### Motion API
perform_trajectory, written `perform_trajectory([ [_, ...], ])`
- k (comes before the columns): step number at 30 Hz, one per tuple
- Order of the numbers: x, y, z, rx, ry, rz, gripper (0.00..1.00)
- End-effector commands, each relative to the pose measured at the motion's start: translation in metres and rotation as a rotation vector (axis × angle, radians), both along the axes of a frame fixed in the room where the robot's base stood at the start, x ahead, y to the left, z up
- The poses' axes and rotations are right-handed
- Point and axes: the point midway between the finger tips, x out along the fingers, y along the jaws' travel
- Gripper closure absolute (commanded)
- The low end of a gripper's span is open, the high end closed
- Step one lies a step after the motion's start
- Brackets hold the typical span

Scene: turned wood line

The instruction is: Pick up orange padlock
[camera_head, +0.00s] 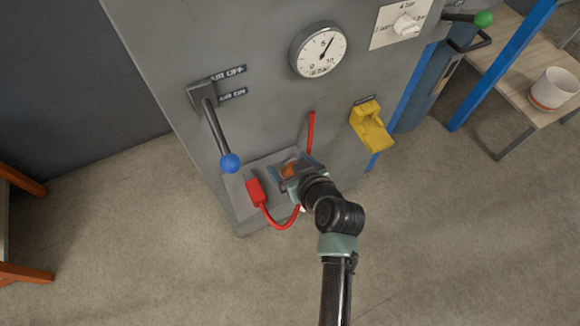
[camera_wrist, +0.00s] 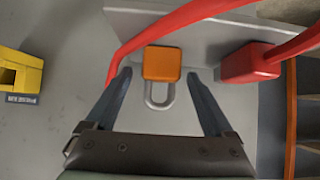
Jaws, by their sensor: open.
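The orange padlock (camera_wrist: 162,64) lies on a grey ledge (camera_head: 238,188) at the foot of the grey machine panel, with its silver shackle pointing toward my gripper in the wrist view. In the head view only a small orange part of the padlock (camera_head: 289,170) shows, as my gripper covers the rest. My gripper (camera_wrist: 160,82) is open, with one finger on each side of the padlock and a gap on both sides. In the head view my gripper (camera_head: 285,172) is over the ledge.
A red block (camera_head: 255,192) with a red cable (camera_head: 280,225) is beside my gripper. A lever with a blue knob (camera_head: 230,163) hangs just above left. A yellow holder (camera_head: 371,125) is on the panel to the right. A white cup (camera_head: 554,89) stands on a bench.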

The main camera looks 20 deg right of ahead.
Motion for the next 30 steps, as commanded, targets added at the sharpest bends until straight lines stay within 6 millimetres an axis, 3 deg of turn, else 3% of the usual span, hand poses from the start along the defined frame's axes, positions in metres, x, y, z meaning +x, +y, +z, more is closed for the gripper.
perform_trajectory([
  [2, 0.000, 0.000, 0.000, 0.000, 0.000, 0.000, 0.20],
  [15, 0.000, 0.000, 0.000, 0.000, 0.000, 0.000, 0.99],
  [24, 0.000, 0.000, 0.004, -0.001, -0.001, 0.001, 1.00],
  [30, 0.000, 0.000, 0.036, -0.003, -0.004, 0.000, 1.00],
])
